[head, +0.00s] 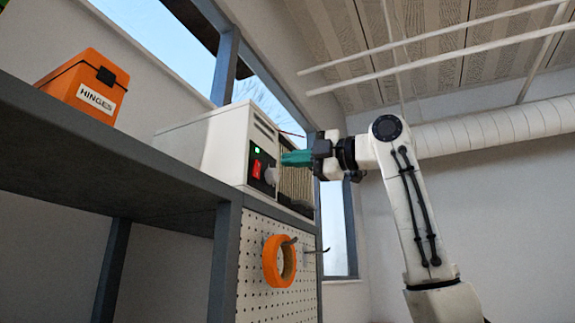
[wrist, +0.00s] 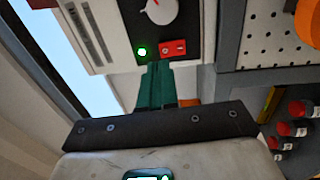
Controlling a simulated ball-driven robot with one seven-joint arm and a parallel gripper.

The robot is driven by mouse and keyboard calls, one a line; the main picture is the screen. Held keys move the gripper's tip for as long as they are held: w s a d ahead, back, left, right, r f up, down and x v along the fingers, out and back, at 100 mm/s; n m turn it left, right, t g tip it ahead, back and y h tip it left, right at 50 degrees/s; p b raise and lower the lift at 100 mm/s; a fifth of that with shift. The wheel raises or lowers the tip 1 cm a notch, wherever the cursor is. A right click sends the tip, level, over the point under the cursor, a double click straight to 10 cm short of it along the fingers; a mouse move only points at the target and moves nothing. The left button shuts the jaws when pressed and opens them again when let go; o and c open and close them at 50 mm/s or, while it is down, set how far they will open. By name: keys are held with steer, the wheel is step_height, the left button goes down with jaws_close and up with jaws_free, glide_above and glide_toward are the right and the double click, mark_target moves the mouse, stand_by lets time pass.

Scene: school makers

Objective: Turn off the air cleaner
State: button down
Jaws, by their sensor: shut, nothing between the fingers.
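The air cleaner (head: 222,140) is a white box on top of the shelf unit. Its dark front panel has a lit green light (head: 257,150), a red switch (head: 256,169) and a pale knob (head: 270,175). In the wrist view, the green light (wrist: 142,52), the red switch (wrist: 173,48) and the white knob (wrist: 162,10) show beyond my fingertips. My gripper (head: 286,158) has teal fingers, shut and empty, pointing at the panel. In the wrist view, its fingertips (wrist: 158,66) lie close to the switch and light. I cannot tell whether they touch the panel.
An orange box labelled HINGES (head: 88,85) stands on the dark shelf (head: 130,150) at left. An orange ring (head: 279,261) hangs on the pegboard (head: 252,290) below the air cleaner. Several red-capped items (wrist: 292,130) show at right in the wrist view.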

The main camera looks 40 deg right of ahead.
steer(key=r+b+v, duration=0.1)
steer(key=b+v, duration=0.1)
steer(key=v, duration=0.6)
steer(key=shift+d+r, duration=0.2)
steer(key=shift+r, duration=0.05)
step_height(320, 180, down, 2)
steer(key=shift+s+a+f+b, duration=0.1)
steer(key=shift+f+b, duration=0.15)
steer(key=shift+b, duration=0.95)
steer(key=p, duration=0.5)
glide_toward(259, 166)
steer(key=x, duration=0.5)
steer(key=shift+w+r, duration=0.2)
steer(key=shift+w, duration=0.05)
steer(key=shift+w+a+p, duration=0.25)
steer(key=shift+w+p, duration=0.05)
steer(key=shift+w, duration=0.4)
